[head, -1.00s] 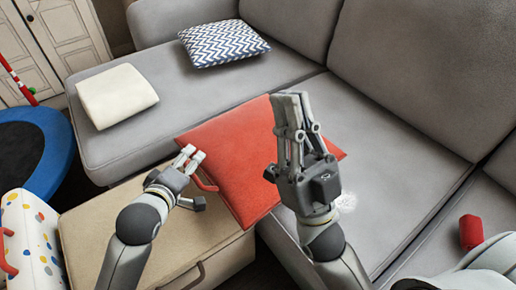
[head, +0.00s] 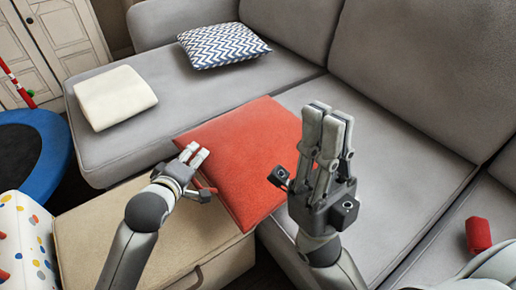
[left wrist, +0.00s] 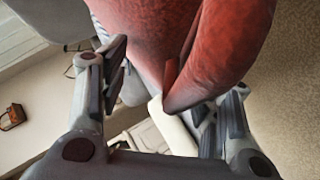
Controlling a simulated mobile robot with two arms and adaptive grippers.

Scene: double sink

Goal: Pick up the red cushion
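The red cushion (head: 240,145) lies at the joint of the grey sofa seats, its near left edge over the beige box. My left gripper (head: 201,172) is at that near left edge in the head view. In the left wrist view, its fingers (left wrist: 172,95) are apart, with a fold of the red cushion (left wrist: 155,35) reaching between them; firm contact cannot be told. My right gripper (head: 305,145) points up in front of the cushion's right side and hides its right corner. Its fingers stand apart from its thumb, with nothing between them.
A cream cushion (head: 115,97) and a zigzag-patterned cushion (head: 223,45) lie on the far left seat. A beige box (head: 90,225) stands at the near left. A small red object (head: 479,235) is at the right. A blue-rimmed trampoline (head: 58,165) is at the left edge.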

